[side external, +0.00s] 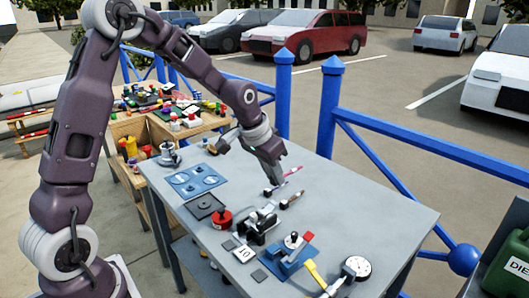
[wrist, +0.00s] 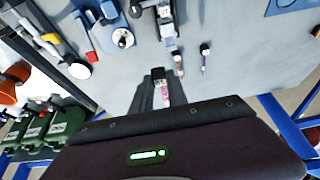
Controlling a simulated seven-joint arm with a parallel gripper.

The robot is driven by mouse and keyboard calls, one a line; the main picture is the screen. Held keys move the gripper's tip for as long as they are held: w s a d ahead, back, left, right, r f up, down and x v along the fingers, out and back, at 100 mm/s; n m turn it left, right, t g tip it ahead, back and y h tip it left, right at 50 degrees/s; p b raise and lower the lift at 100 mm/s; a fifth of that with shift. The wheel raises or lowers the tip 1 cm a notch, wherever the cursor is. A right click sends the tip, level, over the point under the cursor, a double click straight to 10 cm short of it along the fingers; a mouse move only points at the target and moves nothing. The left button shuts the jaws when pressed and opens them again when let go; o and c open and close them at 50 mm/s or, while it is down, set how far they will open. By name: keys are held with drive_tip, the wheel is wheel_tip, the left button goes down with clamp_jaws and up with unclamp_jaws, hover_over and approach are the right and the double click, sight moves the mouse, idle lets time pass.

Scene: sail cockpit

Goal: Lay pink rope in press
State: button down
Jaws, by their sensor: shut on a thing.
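My gripper (side external: 272,182) points down over the grey table, just behind the small tools. It is shut on the pink rope (side external: 293,171), a thin piece sticking out to the right of the fingers. In the wrist view a pink bit of the rope (wrist: 165,94) shows between the fingertips (wrist: 158,88); the rest is hidden by the fingers. A black and silver clamp-like device (side external: 262,223), in front of the gripper, may be the press; I cannot tell for sure. It also shows at the top of the wrist view (wrist: 167,18). The rope is apart from it.
A blue fixture with red and yellow handles (side external: 287,258) and a round dial (side external: 356,267) stand nearer the front. A short dark and red piece (side external: 291,200) lies beside the device. A blue plate (side external: 193,180) lies at left. The table's right side is bare.

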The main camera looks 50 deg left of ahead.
hover_over(262, 273)
drive_tip(key=s, duration=0.1)
drive_tip(key=shift+s+f, duration=0.15)
drive_tip(key=shift+f, duration=2.6)
drive_tip(key=shift+s+f, duration=0.1)
drive_tip(key=shift+f, duration=2.6)
drive_tip(key=shift+f, duration=1.3)
drive_tip(key=shift+f, duration=0.3)
drive_tip(key=shift+f, duration=0.5)
drive_tip(key=c, duration=0.8)
unclamp_jaws()
